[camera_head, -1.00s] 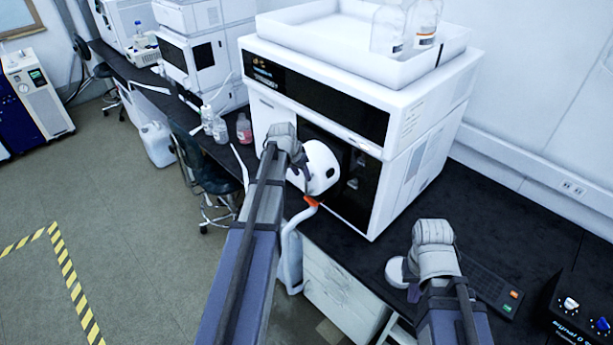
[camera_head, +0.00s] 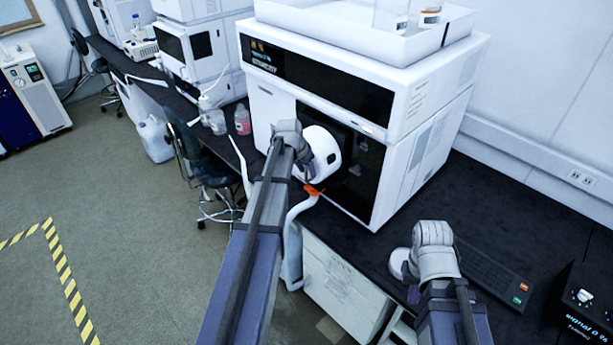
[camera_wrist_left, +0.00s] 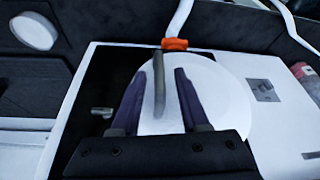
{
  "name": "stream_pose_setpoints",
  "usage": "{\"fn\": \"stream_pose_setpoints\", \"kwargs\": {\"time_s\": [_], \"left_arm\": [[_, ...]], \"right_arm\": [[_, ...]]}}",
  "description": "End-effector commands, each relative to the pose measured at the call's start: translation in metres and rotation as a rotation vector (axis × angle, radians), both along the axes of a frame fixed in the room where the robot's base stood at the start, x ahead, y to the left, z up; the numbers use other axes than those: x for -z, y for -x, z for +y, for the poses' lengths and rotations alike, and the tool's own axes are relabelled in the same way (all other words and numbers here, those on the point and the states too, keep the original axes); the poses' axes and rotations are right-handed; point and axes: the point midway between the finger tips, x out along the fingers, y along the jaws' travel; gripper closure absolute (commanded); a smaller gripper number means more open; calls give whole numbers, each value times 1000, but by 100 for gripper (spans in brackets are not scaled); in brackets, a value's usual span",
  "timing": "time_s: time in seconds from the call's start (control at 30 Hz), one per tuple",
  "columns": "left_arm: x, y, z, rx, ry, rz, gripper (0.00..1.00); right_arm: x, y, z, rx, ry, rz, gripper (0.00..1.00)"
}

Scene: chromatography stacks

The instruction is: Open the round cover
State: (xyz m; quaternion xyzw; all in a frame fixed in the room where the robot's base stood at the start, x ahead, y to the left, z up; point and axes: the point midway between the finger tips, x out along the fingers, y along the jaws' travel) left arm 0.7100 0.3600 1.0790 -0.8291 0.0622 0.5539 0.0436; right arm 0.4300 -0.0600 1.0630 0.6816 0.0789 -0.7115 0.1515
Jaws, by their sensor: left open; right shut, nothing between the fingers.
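The round white cover (camera_head: 329,148) is at the front of the white instrument, beside its dark opening. In the left wrist view the cover (camera_wrist_left: 228,95) is a broad white disc with a grey bar-shaped handle (camera_wrist_left: 158,88). My left gripper (camera_wrist_left: 160,73) is open, its two purple fingers on either side of the handle. I cannot tell whether they touch it. In the head view my left wrist hides most of this gripper (camera_head: 303,172). My right gripper (camera_head: 413,294) is shut and empty above the bench at lower right, mostly hidden by its wrist.
An orange fitting (camera_head: 312,190) with a white tube sits by the cover's lower edge. A small white round object (camera_head: 399,263), a keyboard (camera_head: 490,275) and a black device (camera_head: 585,310) are on the bench. Bottles (camera_head: 215,120) stand left of the instrument.

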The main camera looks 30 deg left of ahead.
Motion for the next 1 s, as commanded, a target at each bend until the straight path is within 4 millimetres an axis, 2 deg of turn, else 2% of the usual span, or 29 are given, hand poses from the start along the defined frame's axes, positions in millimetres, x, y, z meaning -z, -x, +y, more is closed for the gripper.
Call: {"fn": "stream_pose_setpoints", "kwargs": {"time_s": [0.27,0.67,1.0], "left_arm": [[1,-1,0,0,0,0,56],[1,-1,0,0,0,0,100],[1,-1,0,0,0,0,100]], "right_arm": [[1,0,0,-1,0,0,100],[1,0,0,-1,0,0,100],[1,0,0,-1,0,0,100]]}}
